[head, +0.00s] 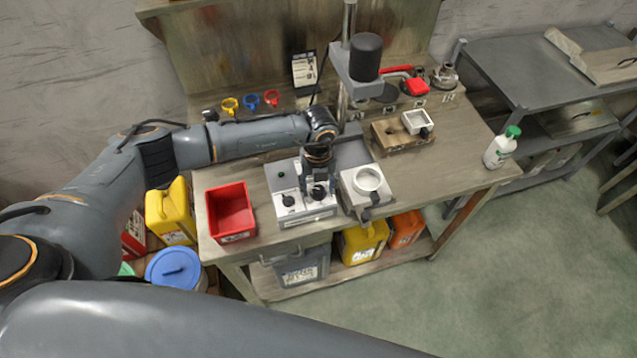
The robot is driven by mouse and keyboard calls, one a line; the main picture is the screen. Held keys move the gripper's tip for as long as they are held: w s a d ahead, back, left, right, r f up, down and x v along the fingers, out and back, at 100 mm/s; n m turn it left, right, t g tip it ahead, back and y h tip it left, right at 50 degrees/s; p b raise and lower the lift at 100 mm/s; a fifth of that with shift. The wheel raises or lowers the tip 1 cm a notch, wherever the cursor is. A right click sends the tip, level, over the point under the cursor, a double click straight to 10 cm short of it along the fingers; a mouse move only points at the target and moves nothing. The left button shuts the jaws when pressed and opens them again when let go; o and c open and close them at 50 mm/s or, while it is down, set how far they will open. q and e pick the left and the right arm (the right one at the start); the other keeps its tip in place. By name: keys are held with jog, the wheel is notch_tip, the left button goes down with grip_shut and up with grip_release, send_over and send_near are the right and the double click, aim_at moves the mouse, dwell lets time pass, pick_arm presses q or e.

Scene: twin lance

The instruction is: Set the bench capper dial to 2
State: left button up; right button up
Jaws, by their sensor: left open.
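The bench capper's grey-white control box (303,214) sits near the front edge of the wooden bench. Its sloped face has two black dials, a left dial (288,200) and a right dial (319,192). The dial markings are too small to read. My left gripper (318,182) points down over the right dial with its jaws open, close around or just above it. I cannot tell whether it touches the dial. The capper's column with a dark motor head (367,55) rises behind. My right gripper is out of view.
A red bin (231,213) stands left of the box. A white round cup (367,180) on a grey stand is close on the right. A wooden block with a white dish (417,122) lies further right, and a white bottle (501,148) stands at the bench's right end.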

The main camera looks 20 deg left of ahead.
pick_arm(q)
grip_shut()
jog(key=shift+f, duration=0.1)
jog(key=m+b, duration=0.2)
jog(key=shift+f+b, duration=0.15)
jog(key=shift+b, duration=0.2)
jog(key=m+b, duration=0.9)
jog(key=b, duration=0.1)
jog(key=shift+f, duration=0.1)
jog(key=m+b, duration=0.9)
jog(key=b, duration=0.1)
jog(key=shift+r+m+b, duration=0.15)
jog(key=shift+m+b, duration=0.75)
jog(key=shift+m, duration=0.05)
jog(key=shift+r+m+b, duration=0.15)
jog(key=shift+m+b, duration=0.75)
jog(key=shift+m, duration=0.05)
